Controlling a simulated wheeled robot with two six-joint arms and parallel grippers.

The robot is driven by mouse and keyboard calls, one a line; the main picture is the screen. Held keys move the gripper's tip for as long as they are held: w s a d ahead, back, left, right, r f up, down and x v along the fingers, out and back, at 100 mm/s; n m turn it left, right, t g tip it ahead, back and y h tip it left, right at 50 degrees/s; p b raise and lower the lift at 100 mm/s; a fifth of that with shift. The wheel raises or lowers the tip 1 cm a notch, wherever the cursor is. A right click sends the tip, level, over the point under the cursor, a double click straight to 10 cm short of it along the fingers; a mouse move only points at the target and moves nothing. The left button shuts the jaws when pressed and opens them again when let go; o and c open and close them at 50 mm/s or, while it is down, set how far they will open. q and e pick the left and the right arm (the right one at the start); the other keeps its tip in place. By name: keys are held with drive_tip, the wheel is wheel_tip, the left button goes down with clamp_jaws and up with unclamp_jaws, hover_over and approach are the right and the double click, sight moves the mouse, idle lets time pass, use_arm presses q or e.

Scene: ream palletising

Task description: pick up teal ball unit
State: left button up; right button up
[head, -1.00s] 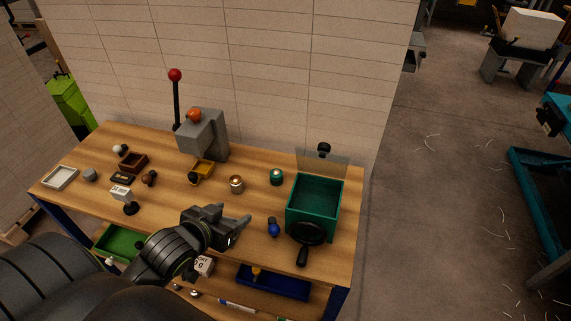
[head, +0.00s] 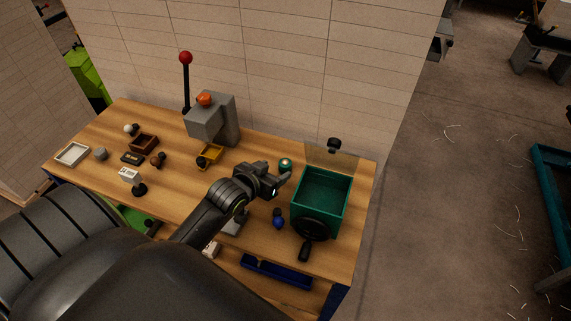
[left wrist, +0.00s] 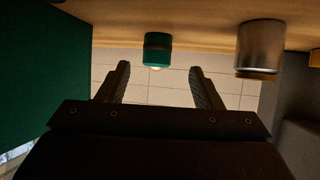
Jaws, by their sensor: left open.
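The teal ball unit (head: 285,164) stands on the wooden bench, left of and slightly behind the green open box. In the left wrist view it shows as a short teal cylinder (left wrist: 158,50) with a dark band, ahead of the fingers and roughly centred between them. My left gripper (head: 285,180) is open and empty, just in front of the unit in the head view. Its two fingers also show in the left wrist view (left wrist: 160,82), apart from the unit. My right gripper is not in view.
The green box (head: 321,192) stands close on the right, with a black magnifier-like tool (head: 309,230) at its front. A metal cylinder (left wrist: 260,45) stands beside the unit. A blue-ended item (head: 278,219) lies near the front. A grey lever press (head: 213,118) stands behind.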

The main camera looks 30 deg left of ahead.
sight(283, 164)
use_arm(q)
drive_tip(key=shift+w+f, duration=0.25)
drive_tip(key=shift+w, duration=0.2)
drive_tip(key=shift+w+p, duration=0.3)
drive_tip(key=shift+w, duration=0.1)
drive_tip(key=x, duration=0.1)
drive_tip(key=p+x, duration=0.1)
drive_tip(key=x, duration=0.1)
drive_tip(key=shift+w+d+r, duration=0.1)
drive_tip(key=shift+w+d, duration=0.05)
drive_tip(key=shift+w, duration=0.35)
drive_tip(key=shift+w+f, duration=0.3)
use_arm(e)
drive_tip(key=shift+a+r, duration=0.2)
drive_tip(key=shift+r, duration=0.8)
use_arm(q)
drive_tip(key=shift+c, duration=0.2)
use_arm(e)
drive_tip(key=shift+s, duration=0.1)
use_arm(q)
drive_tip(key=c, duration=1.1)
